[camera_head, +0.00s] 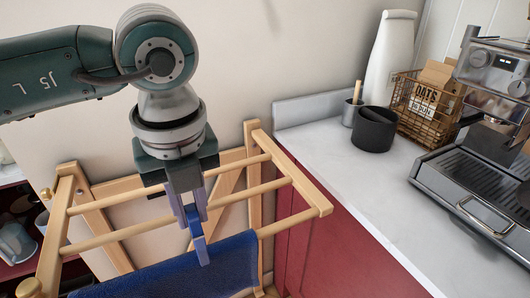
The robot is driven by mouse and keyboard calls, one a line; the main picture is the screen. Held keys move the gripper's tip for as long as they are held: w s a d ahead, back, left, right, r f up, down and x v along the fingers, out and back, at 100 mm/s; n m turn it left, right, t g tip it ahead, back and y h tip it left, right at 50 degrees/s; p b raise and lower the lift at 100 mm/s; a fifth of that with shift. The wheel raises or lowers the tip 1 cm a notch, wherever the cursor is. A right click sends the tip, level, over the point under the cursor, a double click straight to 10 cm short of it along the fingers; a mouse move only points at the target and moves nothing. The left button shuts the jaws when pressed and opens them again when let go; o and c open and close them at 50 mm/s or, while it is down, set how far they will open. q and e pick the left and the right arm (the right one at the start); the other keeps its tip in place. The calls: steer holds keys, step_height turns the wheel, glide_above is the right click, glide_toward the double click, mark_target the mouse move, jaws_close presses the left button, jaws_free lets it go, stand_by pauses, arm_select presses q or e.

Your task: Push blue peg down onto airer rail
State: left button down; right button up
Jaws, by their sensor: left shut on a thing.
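A wooden airer (307,187) with several rails stands in the middle, beside the red cabinet. A blue towel (170,276) hangs over its front rail. My left gripper (192,222) comes down from above, between the airer's rails in the picture, and is shut on the blue peg (202,250). The peg points downward, with its lower end over the top edge of the towel at the front rail. I cannot tell whether the peg straddles the rail or only lies in front of it. My right gripper is not in view.
A white counter (345,190) on a red cabinet (318,255) runs along the right. Shelves with dishes (15,240) stand at the left.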

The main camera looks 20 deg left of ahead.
arm_select(q)
steer(key=shift+f+b, duration=2.35)
steer(key=shift+f, duration=0.5)
steer(key=c, duration=0.7)
jaws_free()
steer(key=shift+c, duration=0.2)
steer(key=shift+r, duration=0.1)
